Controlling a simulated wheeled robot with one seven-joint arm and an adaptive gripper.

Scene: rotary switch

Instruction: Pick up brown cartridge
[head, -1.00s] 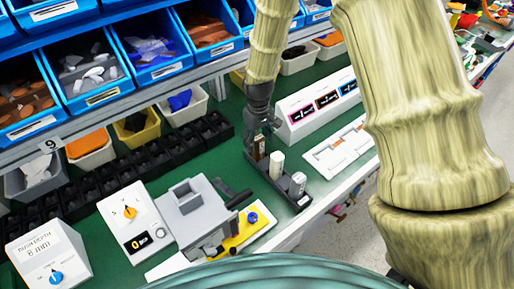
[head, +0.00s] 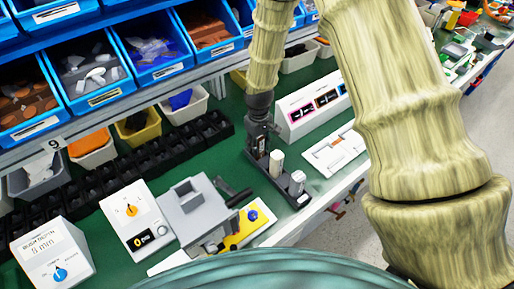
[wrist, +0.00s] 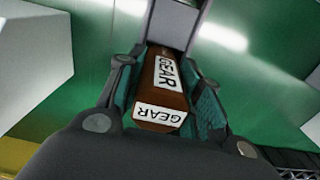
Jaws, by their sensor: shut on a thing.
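The brown cartridge (wrist: 162,88) shows in the wrist view with white GEAR labels on its side and end. My gripper (wrist: 164,100) has a finger on each side of it and is shut on it. In the head view my gripper (head: 260,150) is low at the left end of a dark holder (head: 287,191), and the cartridge is mostly hidden there by the fingers. I cannot tell whether the cartridge is clear of the holder.
Two pale cartridges stand in the same holder, one (head: 277,162) close beside my gripper and one (head: 297,183) at the right end. A grey fixture (head: 190,207) stands to the left. A white panel box (head: 313,108) stands behind to the right.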

